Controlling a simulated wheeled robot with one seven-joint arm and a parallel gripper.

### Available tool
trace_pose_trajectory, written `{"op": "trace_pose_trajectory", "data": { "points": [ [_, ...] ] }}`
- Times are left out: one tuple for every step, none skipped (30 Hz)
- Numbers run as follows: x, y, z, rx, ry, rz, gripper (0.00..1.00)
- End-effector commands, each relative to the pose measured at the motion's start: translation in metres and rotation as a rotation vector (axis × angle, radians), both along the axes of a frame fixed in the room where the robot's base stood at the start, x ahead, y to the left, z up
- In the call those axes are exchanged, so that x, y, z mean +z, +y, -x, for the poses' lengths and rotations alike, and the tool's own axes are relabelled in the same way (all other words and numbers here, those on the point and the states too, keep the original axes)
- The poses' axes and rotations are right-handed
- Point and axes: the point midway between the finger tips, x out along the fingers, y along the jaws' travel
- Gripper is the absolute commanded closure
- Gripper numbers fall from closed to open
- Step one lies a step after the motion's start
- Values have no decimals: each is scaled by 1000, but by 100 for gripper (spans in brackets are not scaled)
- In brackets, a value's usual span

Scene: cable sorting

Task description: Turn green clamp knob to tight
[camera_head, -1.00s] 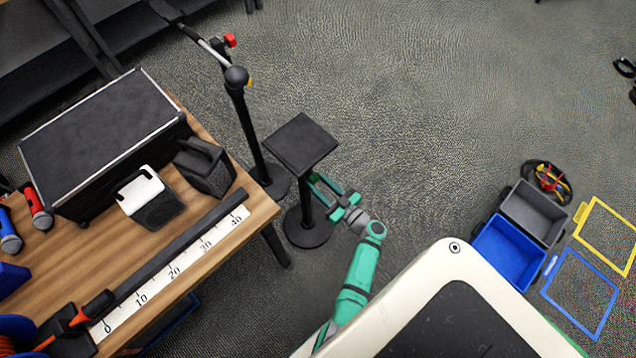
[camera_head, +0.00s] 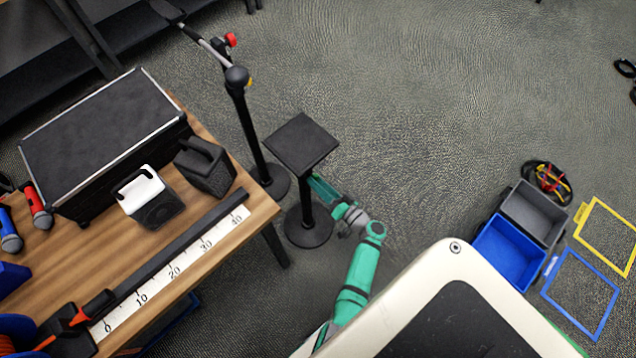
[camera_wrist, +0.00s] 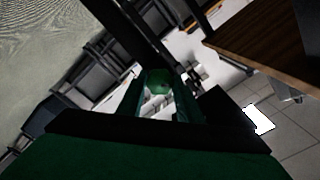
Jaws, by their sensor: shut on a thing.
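The green clamp knob (camera_wrist: 157,82) shows in the wrist view between the two fingers of my gripper (camera_wrist: 160,92). The fingers are shut on it. In the head view my gripper (camera_head: 318,185) reaches to the post of a black stand with a square top plate (camera_head: 301,144), just below the plate. The knob cannot be made out apart from the green fingers there. Its turn mark and how tight it is cannot be read.
A wooden table (camera_head: 262,207) with a ruler strip and speakers stands at left. A microphone stand (camera_head: 250,130) rises close behind the plate stand. Blue (camera_head: 508,252) and grey (camera_head: 536,212) bins lie at right. Open floor lies beyond the plate stand.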

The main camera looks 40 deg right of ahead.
Motion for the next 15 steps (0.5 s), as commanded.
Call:
{"op": "trace_pose_trajectory", "data": {
  "points": [
    [0,0,0,-1,4,-45,90],
    [0,0,0,-1,6,-73,90],
    [0,0,0,-1,9,-111,90],
    [0,0,1,-1,11,-140,90],
    [0,0,1,-1,13,-167,90],
    [0,0,1,-2,17,-205,90],
    [0,0,1,-2,19,-234,90],
    [0,0,1,-1,21,-262,90],
    [0,0,1,-1,24,-300,90],
    [0,0,1,-1,26,-329,90],
    [0,0,1,-1,28,-357,90],
    [0,0,1,-1,31,-395,90],
    [0,0,1,-2,34,-423,90],
    [0,0,1,-3,36,-452,90],
    [0,0,1,-3,39,-487,90]
  ]
}}
